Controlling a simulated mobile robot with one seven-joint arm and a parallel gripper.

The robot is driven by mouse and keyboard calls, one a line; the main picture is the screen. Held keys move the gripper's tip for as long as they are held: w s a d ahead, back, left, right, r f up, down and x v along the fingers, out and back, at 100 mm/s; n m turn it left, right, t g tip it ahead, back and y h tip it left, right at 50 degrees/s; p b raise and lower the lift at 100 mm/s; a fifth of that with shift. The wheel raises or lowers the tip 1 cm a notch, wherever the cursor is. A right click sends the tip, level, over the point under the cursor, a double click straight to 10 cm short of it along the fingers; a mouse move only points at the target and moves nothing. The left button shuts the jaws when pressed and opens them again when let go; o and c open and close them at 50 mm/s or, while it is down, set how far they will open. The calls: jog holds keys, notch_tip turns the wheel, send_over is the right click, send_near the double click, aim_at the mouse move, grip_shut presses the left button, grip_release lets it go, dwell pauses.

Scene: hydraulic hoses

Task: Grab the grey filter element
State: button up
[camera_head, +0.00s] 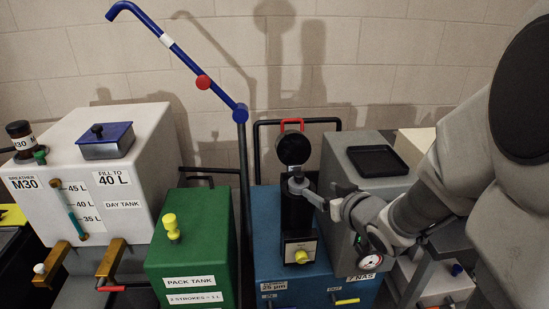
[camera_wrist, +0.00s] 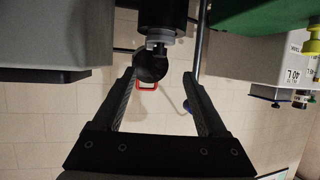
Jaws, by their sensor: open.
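The grey filter element (camera_head: 297,184) sticks up out of the top of an upright black housing (camera_head: 298,215) on the blue unit. In the wrist view, the grey element (camera_wrist: 160,37) shows as a short grey band at the mouth of the black housing (camera_wrist: 163,12). My gripper (camera_head: 309,192) reaches in from the right at the height of the element. In the wrist view its two fingers (camera_wrist: 159,76) are apart, with the element ahead, roughly centred between them. I cannot tell whether a finger touches it.
A round black cap (camera_head: 293,149) with a red handle (camera_head: 292,124) stands behind the housing. A black rail frame (camera_head: 262,150) rises behind it. A grey tank (camera_head: 370,165) stands close on the right, and a green pack tank (camera_head: 185,250) and blue pipe (camera_head: 175,50) on the left.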

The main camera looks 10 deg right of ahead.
aim_at(295, 176)
jog(key=x, duration=1.7)
jog(key=shift+w+r, duration=0.15)
jog(key=shift+w, duration=0.1)
jog(key=shift+s, duration=0.1)
grip_shut()
